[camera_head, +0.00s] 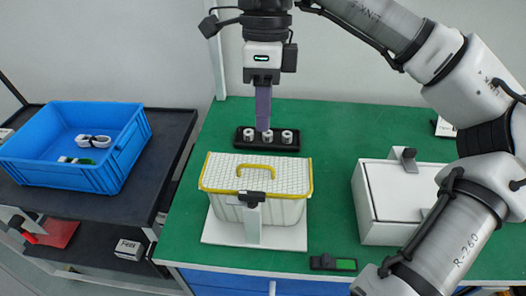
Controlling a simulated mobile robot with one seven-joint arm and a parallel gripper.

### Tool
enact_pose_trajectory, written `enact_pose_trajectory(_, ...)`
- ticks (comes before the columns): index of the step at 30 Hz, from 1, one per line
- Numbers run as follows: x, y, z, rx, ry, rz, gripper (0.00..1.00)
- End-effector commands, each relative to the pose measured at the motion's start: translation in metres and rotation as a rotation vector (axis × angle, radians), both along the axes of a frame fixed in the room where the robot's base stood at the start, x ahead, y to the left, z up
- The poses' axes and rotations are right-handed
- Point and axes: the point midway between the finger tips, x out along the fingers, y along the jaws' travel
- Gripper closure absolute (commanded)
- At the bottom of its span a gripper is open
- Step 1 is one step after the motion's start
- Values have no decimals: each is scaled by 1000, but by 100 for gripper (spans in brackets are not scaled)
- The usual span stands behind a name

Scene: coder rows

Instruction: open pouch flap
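A white pouch-like container (283,213) with a textured lid flap (222,172) edged in yellow stands on a white board (222,233) on the green table. The flap lies closed over the top. A yellow loop handle (255,167) arches on it. A black clip (252,196) tops a white upright piece at the front; whether it fastens the flap cannot be told. My gripper (263,128) points down behind the pouch, in front of or over a dark block. Its purple fingers look like one strip, so their opening and any touch with the block cannot be told.
The dark block (243,145) carries three grey knobs behind the pouch. A white box (390,190) with a grey latch stands at right, near my arm. A blue crate (60,172) sits on a side cart. A small dark device (322,262) lies at the front edge.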

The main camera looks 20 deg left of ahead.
Motion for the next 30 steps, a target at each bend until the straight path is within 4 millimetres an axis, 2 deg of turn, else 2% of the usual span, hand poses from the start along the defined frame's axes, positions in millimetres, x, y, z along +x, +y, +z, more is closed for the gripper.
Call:
enact_pose_trajectory(6,-8,-2,-38,4,4,3,70)
enact_pose_trajectory(15,-15,-4,-76,2,3,-1,70)
enact_pose_trajectory(19,-16,-4,-83,2,1,0,70)
enact_pose_trajectory(27,-17,-4,-85,3,1,-2,70)
enact_pose_trajectory(28,-17,-4,-85,3,1,-2,71)
enact_pose_trajectory(30,-17,-4,-85,3,1,-2,81)
